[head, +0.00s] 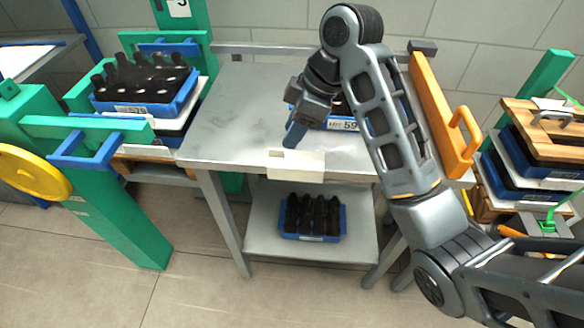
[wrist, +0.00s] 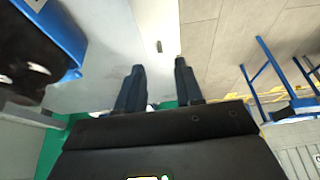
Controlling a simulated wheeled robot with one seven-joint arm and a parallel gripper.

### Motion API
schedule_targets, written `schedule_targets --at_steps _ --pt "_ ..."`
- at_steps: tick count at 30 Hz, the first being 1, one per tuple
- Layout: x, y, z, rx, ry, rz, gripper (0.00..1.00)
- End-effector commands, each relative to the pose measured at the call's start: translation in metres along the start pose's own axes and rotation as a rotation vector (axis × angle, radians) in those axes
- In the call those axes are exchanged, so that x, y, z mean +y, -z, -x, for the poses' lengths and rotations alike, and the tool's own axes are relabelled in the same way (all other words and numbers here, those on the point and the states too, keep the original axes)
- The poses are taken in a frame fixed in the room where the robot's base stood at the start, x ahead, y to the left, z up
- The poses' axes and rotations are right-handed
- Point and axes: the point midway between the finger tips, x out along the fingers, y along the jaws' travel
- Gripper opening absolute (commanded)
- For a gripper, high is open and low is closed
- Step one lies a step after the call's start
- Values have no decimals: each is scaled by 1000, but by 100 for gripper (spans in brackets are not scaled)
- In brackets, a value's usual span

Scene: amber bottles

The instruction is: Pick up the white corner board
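The white corner board (head: 305,165) lies along the front edge of the grey metal table, with a small dark slot near its left end. In the wrist view the board (wrist: 154,22) shows as a pale strip with the slot, ahead of and between my fingers. My gripper (head: 294,134) is just above and behind the board's left part in the head view. In the wrist view my gripper (wrist: 158,84) has its two dark fingers apart with nothing between them. Contact with the board cannot be told.
A blue crate (head: 342,124) of dark bottles stands on the table (head: 235,110), partly behind my arm. Another blue crate (head: 312,237) is on the lower shelf. An orange guard (head: 440,115) bounds the table's right. The tabletop's left part is clear.

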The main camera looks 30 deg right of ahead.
Motion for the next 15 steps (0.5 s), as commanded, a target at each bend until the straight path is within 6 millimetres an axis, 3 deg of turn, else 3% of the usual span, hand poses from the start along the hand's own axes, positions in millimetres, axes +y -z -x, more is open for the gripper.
schedule_targets --at_steps 9,15 --pt "-2 -4 -39 -2 2 -3 36" --pt "-1 -4 -50 0 -1 -1 36"
